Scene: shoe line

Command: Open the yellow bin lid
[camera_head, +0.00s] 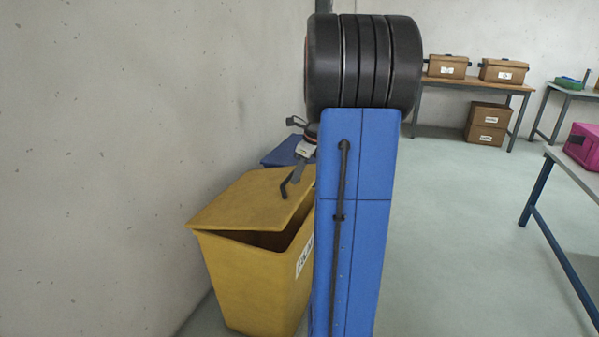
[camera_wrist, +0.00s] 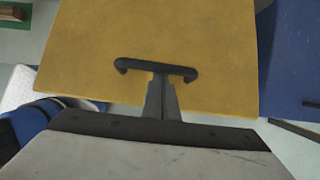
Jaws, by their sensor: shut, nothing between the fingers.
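The yellow bin (camera_head: 250,285) stands against the wall, partly hidden behind my blue arm column. Its yellow lid (camera_head: 240,205) is tilted, with a dark gap between its front-right edge and the bin rim. My gripper (camera_head: 296,178) is over the right part of the lid. In the wrist view, the yellow lid (camera_wrist: 210,40) fills the middle. My gripper (camera_wrist: 160,78) is shut there, its fingers together, tips at a black bar with bent ends (camera_wrist: 135,65), which looks like the lid's handle. I cannot tell whether they touch it.
A blue bin (camera_head: 283,152) stands just behind the yellow one; its blue top also shows in the wrist view (camera_wrist: 290,60). The concrete wall (camera_head: 110,150) is close on the left. A table (camera_head: 580,170) with a pink box stands at right. The floor between is clear.

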